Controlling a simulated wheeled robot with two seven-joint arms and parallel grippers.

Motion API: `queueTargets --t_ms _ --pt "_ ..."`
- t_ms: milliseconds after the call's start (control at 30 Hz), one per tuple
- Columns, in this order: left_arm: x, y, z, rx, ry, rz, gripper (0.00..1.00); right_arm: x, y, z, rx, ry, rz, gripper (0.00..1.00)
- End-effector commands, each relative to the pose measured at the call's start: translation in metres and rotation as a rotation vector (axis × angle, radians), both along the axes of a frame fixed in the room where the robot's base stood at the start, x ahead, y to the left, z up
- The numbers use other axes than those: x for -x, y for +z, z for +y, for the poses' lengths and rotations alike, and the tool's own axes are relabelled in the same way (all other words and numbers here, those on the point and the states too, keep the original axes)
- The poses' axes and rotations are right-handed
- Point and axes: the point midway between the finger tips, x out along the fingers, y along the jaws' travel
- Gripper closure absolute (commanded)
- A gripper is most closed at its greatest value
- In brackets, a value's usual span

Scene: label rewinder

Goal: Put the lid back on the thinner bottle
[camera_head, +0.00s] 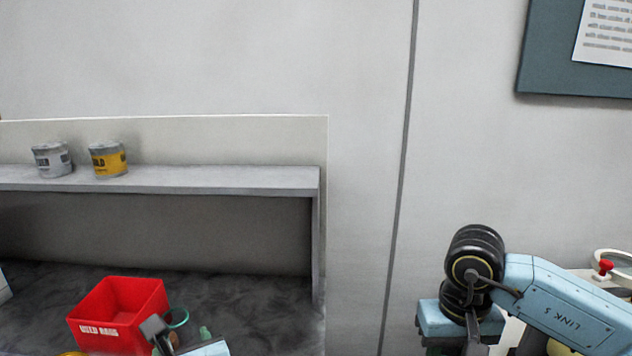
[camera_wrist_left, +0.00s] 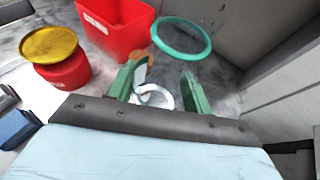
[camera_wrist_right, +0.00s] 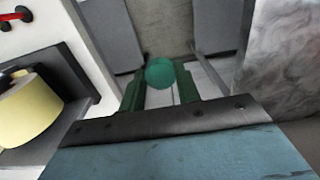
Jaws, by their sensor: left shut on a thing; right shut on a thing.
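In the left wrist view a white, ring-topped thing (camera_wrist_left: 155,96), apparently the thinner bottle seen from above, is between the green fingers of my left gripper (camera_wrist_left: 161,90). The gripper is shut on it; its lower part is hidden. In the head view my left gripper (camera_head: 183,340) shows only partly at the bottom edge, by the red bin. In the right wrist view a round green lid (camera_wrist_right: 160,73) is between the fingers of my right gripper (camera_wrist_right: 160,90), which is shut on it. In the head view the right gripper is out of sight; the lid is far from the bottle.
The red bin (camera_head: 120,312) stands on the dark bench under a grey shelf (camera_head: 230,180) with two cans. A teal ring (camera_wrist_left: 181,36) lies beyond my left gripper. A red pot with a yellow lid (camera_wrist_left: 49,44) stands left. A yellow roll (camera_wrist_right: 28,108) is beside my right gripper.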

Motion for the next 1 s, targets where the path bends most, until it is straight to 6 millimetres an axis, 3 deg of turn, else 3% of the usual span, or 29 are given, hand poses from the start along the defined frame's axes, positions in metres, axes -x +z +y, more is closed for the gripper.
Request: queueTargets --t_ms 667,833,1000 --pt "0.001 0.001 -0.001 0.0 -0.016 0.0 0.91 0.0 -0.001 0.001 0.0 0.026 0.0 0.88" --pt "0.001 -0.003 -0.024 -0.001 -0.124 0.001 0.91 0.0 -0.002 0.001 0.0 0.025 0.0 0.88" --pt "0.001 -0.008 -0.067 -0.003 -0.324 0.0 0.91 0.0 -0.002 0.001 0.0 0.025 0.0 0.88"
